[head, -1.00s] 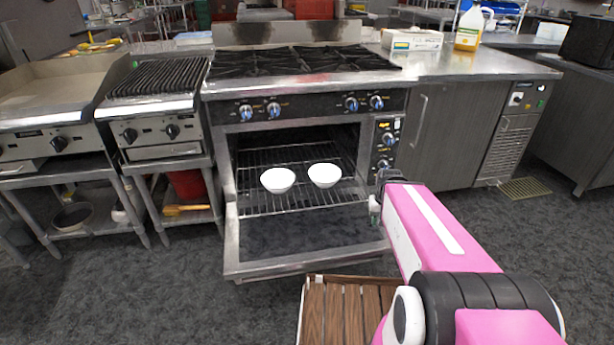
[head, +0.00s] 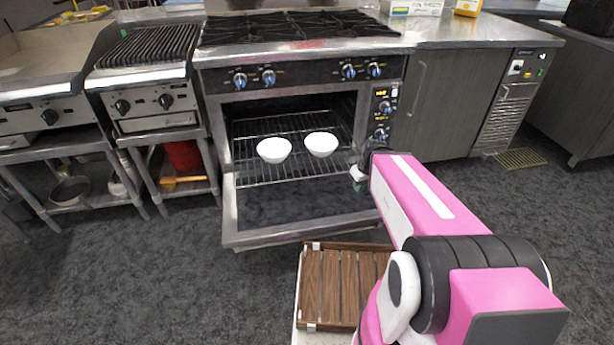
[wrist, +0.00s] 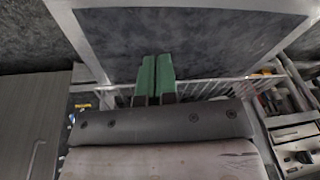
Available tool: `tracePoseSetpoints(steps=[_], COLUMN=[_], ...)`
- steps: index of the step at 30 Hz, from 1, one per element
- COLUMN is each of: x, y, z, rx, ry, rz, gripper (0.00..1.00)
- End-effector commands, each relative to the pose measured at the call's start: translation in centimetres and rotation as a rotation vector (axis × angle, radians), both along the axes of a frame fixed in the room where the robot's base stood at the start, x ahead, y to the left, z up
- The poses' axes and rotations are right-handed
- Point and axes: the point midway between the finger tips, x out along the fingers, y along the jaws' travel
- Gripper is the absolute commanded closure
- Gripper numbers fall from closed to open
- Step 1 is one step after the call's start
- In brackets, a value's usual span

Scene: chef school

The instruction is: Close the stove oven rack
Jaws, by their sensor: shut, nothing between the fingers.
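The oven rack (head: 255,172) is a wire shelf in the open stove oven, pulled part-way out over the lowered oven door (head: 300,212). Two white bowls, a left one (head: 274,150) and a right one (head: 321,144), rest on it. My gripper (head: 358,180) is at the right front side of the rack, near the oven door's right edge. Its green fingertips (wrist: 155,76) are together and empty in the wrist view, close to the rack wires (wrist: 210,88). I cannot tell whether they touch the rack. The oven door (wrist: 190,35) also shows in the wrist view.
The stove's control panel (head: 383,112) is just behind my gripper. A cabinet (head: 450,105) stands to the right, and a grill on a steel stand (head: 155,95) to the left. A brown slatted tray (head: 342,285) is low in front. The floor (head: 140,265) in front is largely clear.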

Motion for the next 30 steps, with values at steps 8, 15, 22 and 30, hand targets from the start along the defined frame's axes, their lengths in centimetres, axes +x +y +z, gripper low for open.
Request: tracePoseSetpoints(steps=[8, 15, 22, 30], x=[2.5, 4.3, 5.1, 5.6], y=[6.1, 10.7, 13.0, 13.7], z=[-1.1, -1.6, -1.8, -2.3], rx=[0.077, 0.072, 0.036, 0.025], ry=[-0.236, -0.473, -0.616, -0.641], rz=[0.504, 0.877, 1.075, 1.111], gripper=[1.00, 1.00, 1.00, 1.00])
